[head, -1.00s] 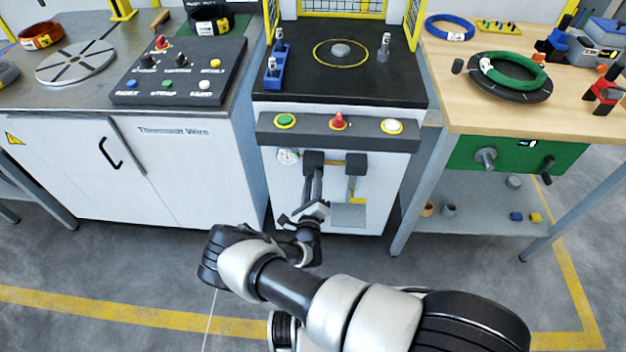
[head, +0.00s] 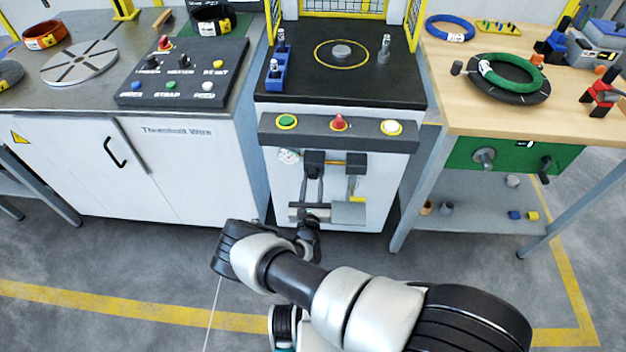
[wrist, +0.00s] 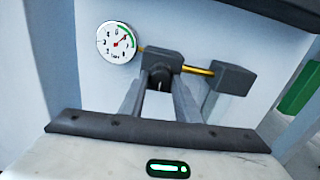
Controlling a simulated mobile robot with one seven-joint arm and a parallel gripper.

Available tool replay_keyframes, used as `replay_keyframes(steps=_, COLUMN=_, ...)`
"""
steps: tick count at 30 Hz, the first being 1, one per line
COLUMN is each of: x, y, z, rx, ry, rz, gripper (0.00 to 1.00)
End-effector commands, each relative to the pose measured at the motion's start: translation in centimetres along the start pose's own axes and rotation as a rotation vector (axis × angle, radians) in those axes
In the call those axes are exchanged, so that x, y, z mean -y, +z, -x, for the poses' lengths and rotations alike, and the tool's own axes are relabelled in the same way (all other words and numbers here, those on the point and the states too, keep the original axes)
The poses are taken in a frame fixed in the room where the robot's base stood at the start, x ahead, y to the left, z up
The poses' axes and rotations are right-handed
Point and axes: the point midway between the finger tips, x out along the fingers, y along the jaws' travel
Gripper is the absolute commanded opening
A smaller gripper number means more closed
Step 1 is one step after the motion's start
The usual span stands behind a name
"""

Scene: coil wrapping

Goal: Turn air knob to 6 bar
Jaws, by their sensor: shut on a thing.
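The air knob (wrist: 160,80) is a dark round knob under a dark regulator block (wrist: 162,61) on the front of the white machine. My gripper (wrist: 159,92) is shut on the knob, with one finger on each side. In the head view my gripper (head: 314,178) reaches up to the regulator block (head: 314,158), and the knob is hidden there. The round white pressure gauge (wrist: 117,43) is left of the block. Its red needle points to the upper right, near the green arc. The numbers are too small to read surely.
A yellow pipe (wrist: 198,71) runs right from the regulator to a second dark block (wrist: 231,84). A grey box (head: 349,212) is below it. A panel with green, red and white buttons (head: 339,131) overhangs above. Benches flank the machine.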

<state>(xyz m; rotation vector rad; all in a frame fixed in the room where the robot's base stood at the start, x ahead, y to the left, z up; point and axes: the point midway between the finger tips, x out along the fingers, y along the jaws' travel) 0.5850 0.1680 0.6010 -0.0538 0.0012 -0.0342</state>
Motion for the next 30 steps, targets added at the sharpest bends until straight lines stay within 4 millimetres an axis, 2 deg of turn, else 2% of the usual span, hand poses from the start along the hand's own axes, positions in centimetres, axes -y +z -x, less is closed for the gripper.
replay_keyframes(steps=7, x=-0.09, y=0.32, z=-0.24, rx=0.006, ry=0.001, rz=-0.074, gripper=0.07)
replay_keyframes(steps=22, x=-0.11, y=0.33, z=-0.26, rx=0.007, ry=0.001, rz=-0.089, gripper=0.07)
replay_keyframes(steps=23, x=-0.11, y=0.33, z=-0.26, rx=0.007, ry=0.001, rz=-0.089, gripper=0.33)
replay_keyframes(steps=25, x=-0.10, y=0.29, z=-0.23, rx=0.006, ry=0.001, rz=-0.089, gripper=0.45)
replay_keyframes(steps=30, x=-0.07, y=0.17, z=-0.13, rx=0.003, ry=0.000, rz=-0.088, gripper=0.46)
